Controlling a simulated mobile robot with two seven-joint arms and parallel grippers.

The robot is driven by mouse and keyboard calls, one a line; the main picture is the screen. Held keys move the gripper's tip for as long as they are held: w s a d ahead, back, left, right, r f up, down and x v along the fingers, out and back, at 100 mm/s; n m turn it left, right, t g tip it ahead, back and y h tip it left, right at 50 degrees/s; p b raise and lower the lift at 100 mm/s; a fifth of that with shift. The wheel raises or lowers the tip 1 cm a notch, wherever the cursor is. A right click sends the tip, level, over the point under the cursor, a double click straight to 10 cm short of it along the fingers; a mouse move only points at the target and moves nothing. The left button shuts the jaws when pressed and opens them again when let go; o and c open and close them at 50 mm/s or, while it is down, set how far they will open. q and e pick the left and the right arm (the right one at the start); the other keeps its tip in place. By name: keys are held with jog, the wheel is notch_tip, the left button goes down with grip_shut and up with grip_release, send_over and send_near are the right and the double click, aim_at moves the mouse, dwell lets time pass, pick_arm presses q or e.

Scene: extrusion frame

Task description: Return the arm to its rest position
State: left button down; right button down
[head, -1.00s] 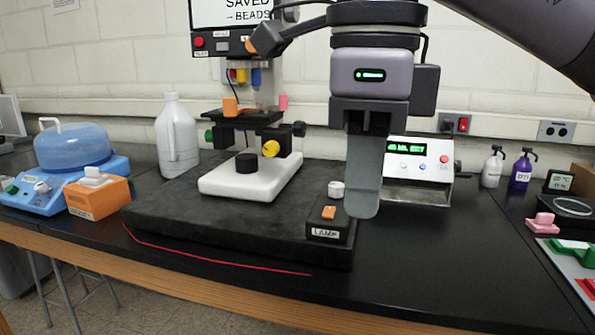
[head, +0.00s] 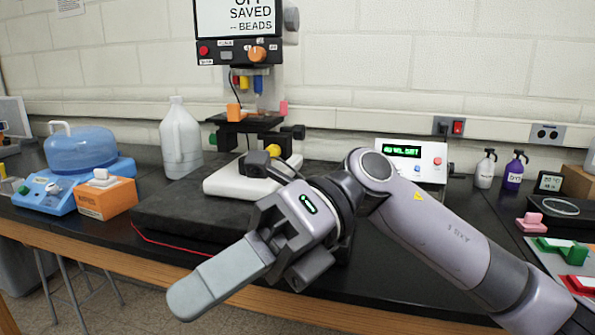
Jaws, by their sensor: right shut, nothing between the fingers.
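My right arm comes in from the lower right and bends at its elbow in front of the bench. My right gripper (head: 225,280) points to the lower left, over the bench's front edge. Its fingers look shut together, with nothing held. It is apart from the microscope (head: 250,110) on its dark slab (head: 170,205), which stands behind it. The microscope's screen (head: 245,15) shows "SAVED -- BEADS". My forearm and hand hide the front right of the slab and the lamp box. My left gripper is not in view.
At left are a blue-domed device (head: 85,160), an orange box (head: 107,197) and a white jug (head: 181,140). Behind my elbow is a power supply (head: 420,155). Two spray bottles (head: 513,172) and small coloured items (head: 560,246) stand at right. The bench front edge (head: 100,257) is clear at left.

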jog(key=w+d+m+t+y+p, duration=0.1)
jog(key=w+d+m+t+y, duration=0.2)
jog(key=w+m+t+y, duration=0.8)
jog(key=w+d+f+m+t+h+p, duration=0.15)
jog(key=d+f+m+t+h, duration=0.25)
jog(key=f+m+t, duration=0.65)
jog(key=w+d+f+m+t+h, duration=0.4)
jog(key=m+t, duration=0.3)
jog(key=m, duration=0.8)
jog(key=s+d+f+m+g+h, duration=0.2)
jog(key=s+d+f+m+h, duration=0.2)
jog(key=f, duration=0.6)
jog(key=s+d+f+m+g+h+p, duration=0.1)
jog(key=s+d+f+m+g+h, duration=0.2)
jog(key=s+d+f, duration=0.4)
jog(key=s+d+f+m+g+h, duration=0.2)
jog(key=s+d+f+m+h, duration=0.3)
jog(key=s+f, duration=0.3)
notch_tip(320, 180, down, 5)
jog(key=shift+d+r+g+h+p, duration=0.2)
jog(key=shift+g+h+p, duration=0.1)
jog(key=shift+g+h, duration=0.1)
